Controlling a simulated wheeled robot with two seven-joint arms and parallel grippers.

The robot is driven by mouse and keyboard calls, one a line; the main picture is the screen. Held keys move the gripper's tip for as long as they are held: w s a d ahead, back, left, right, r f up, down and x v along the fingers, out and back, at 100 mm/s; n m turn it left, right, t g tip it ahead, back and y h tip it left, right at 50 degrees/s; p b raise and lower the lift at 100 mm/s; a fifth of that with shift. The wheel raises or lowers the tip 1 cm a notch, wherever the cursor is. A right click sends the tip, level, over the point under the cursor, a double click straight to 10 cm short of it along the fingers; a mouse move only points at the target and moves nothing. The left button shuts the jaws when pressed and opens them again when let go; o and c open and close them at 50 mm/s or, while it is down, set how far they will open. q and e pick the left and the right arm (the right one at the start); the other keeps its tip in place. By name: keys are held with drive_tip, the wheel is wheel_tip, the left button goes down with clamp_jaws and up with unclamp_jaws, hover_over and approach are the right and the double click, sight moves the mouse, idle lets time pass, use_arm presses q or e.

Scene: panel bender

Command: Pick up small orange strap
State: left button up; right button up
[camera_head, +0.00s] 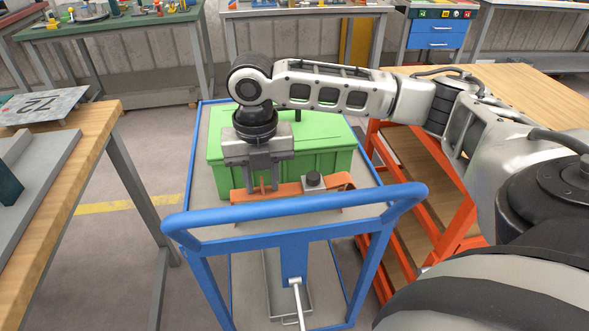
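An orange strap (290,188), a bent band, lies near the front of the blue-framed cart, in front of a green box. A small grey block with a dark round knob (313,181) sits at its middle. My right gripper (262,189) points down at the strap's left part. Its two fingers are apart, with a narrow gap between them where some orange shows. The fingertips are at or just above the strap; I cannot tell whether they touch it. My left gripper is not in view.
The green box (325,162) stands right behind the strap on the cart. The cart's blue handle bar (300,205) crosses in front. A wooden table (75,150) is at the left, and an orange-framed shelf (425,165) at the right.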

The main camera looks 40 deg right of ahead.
clamp_jaws()
drive_tip(key=shift+r, duration=0.1)
